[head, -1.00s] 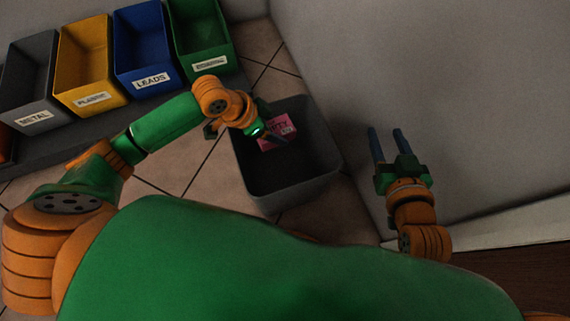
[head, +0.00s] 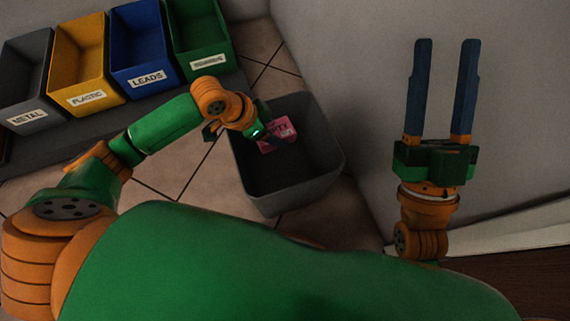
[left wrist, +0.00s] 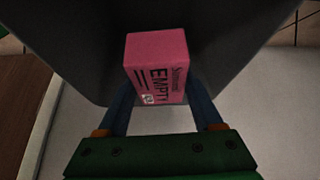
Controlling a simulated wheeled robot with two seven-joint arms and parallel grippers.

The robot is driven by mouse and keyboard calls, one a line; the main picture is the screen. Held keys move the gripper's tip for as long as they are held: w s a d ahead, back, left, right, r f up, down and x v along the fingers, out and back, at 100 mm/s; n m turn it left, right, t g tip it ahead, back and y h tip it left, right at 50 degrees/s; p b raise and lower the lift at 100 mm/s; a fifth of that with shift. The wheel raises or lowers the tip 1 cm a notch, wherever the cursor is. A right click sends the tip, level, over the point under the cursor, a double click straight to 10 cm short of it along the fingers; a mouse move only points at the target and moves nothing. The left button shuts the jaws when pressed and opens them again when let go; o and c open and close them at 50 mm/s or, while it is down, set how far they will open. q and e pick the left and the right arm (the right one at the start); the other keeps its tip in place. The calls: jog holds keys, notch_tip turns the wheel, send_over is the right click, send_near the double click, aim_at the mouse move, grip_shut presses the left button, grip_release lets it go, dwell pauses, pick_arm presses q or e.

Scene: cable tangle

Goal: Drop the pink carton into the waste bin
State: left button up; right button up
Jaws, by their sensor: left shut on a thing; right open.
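The pink carton (head: 279,131) shows in the head view over the opening of the grey waste bin (head: 290,194). In the left wrist view the carton (left wrist: 157,68) has dark print reading "EMPTY". My left gripper (head: 272,140) is shut on the carton, with a blue finger on each side of it in the left wrist view (left wrist: 160,100). The dark inside of the bin (left wrist: 225,35) lies behind the carton there. My right gripper (head: 444,50) is open and empty, its two blue fingers apart, to the right of the bin in front of the pale wall.
A grey METAL bin (head: 35,112), a yellow PLASTIC bin (head: 88,97), a blue LEADS bin (head: 143,78) and a green bin (head: 207,62) stand in a row at upper left. The tiled floor (head: 205,160) is bare between them and the waste bin.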

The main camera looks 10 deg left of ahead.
pick_arm(q)
jog(key=shift+f, duration=0.1)
jog(key=o, duration=1.3)
jog(key=shift+o, duration=0.2)
pick_arm(e)
jog(key=shift+s+r+t+y, duration=0.4)
jog(key=shift+s+r, duration=0.2)
jog(key=shift+s, duration=0.05)
jog(key=shift+w+h, duration=0.1)
jog(key=shift+h, duration=0.2)
